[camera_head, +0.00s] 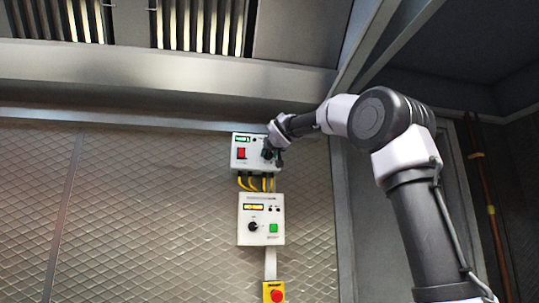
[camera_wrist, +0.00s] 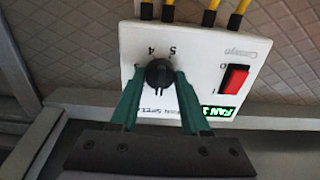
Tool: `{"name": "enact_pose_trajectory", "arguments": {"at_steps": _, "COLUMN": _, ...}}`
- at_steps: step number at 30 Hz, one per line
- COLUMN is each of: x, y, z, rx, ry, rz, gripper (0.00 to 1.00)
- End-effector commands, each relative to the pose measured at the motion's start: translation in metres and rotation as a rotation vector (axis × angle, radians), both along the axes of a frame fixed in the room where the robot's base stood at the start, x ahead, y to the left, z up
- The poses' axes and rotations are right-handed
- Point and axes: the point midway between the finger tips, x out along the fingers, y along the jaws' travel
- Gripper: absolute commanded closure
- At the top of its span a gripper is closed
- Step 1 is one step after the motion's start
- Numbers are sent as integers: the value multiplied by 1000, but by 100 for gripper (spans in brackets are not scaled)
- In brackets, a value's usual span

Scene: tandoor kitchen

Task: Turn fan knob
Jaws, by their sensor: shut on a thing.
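The fan control box (camera_head: 243,163) is a white box high on the quilted metal wall in the head view. It also fills the middle of the wrist view (camera_wrist: 205,60), upside down. The black fan knob (camera_wrist: 158,73) sits on its face, with numbers such as 4 and 5 and fan speed lettering around it. My gripper (camera_wrist: 157,82) has green fingers on both sides of the knob and is shut on it. In the head view my gripper (camera_head: 272,153) covers the box's right part and hides the knob.
The fan box has a red switch (camera_wrist: 235,79) and a green display (camera_wrist: 217,113). Yellow cables (camera_head: 256,183) run down to a second white box (camera_head: 247,238) with a black knob and green button. A red emergency button (camera_head: 277,296) is lower. A metal hood (camera_head: 160,75) overhangs above.

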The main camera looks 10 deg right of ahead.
Motion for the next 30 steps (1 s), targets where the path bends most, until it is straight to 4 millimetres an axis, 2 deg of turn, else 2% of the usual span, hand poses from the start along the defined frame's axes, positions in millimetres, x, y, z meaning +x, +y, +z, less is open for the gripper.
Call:
{"name": "enact_pose_trajectory", "arguments": {"at_steps": 11, "x": 0, "y": 1, "z": 0, "rx": 149, "ry": 1, "rz": 2, "gripper": 100}}
{"name": "enact_pose_trajectory", "arguments": {"at_steps": 30, "x": 0, "y": 1, "z": 0, "rx": 741, "ry": 1, "rz": 1, "gripper": 100}}
